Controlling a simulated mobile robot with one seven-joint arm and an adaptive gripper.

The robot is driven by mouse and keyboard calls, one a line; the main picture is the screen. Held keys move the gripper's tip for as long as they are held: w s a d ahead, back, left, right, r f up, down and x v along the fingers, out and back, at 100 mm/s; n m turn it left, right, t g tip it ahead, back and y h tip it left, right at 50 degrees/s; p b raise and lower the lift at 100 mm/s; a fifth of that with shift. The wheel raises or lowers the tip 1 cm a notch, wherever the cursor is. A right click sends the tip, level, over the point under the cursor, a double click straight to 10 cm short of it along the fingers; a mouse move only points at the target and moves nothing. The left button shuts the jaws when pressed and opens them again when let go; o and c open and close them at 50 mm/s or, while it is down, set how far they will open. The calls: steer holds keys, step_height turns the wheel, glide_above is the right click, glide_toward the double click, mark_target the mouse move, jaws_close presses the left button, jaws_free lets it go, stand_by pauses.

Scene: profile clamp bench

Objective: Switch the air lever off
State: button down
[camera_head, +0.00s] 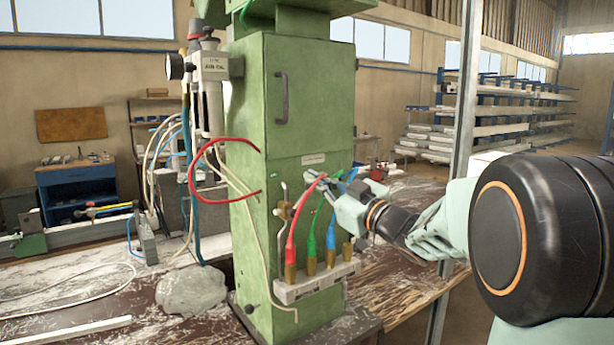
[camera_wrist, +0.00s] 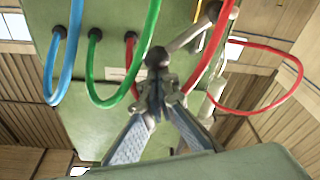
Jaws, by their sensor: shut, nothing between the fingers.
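The air lever (camera_wrist: 186,37) shows in the wrist view as a grey bar ending in a dark round knob. It slants across the green cabinet face, with the knob just beyond my fingertips. My gripper (camera_wrist: 160,98) is shut and empty, its fingertips together; whether they touch the knob I cannot tell. In the head view my gripper (camera_head: 313,178) is in front of the green cabinet (camera_head: 309,110), beside the red hose. Metal valve parts (camera_head: 284,208) show to its left; the lever is hard to make out there.
Red (camera_head: 291,238), green (camera_head: 311,240) and blue (camera_head: 331,237) hoses rise from a light block (camera_head: 315,281) close below my gripper. A red hose loop (camera_head: 190,181) juts out at the left. A metal post (camera_head: 464,120) stands near my arm. The bench (camera_head: 399,274) has free room at right.

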steer(key=w+d+f+m+t+h, duration=0.1)
steer(key=w+d+f+m+h, duration=0.1)
steer(key=f+m, duration=0.4)
steer(key=d+m, duration=0.1)
steer(key=m, duration=0.2)
steer(key=shift+w+d+m+b, duration=0.15)
steer(key=shift+d+m+b, duration=0.05)
steer(key=shift+m+b, duration=0.2)
steer(key=shift+f, duration=0.15)
stand_by(0.4)
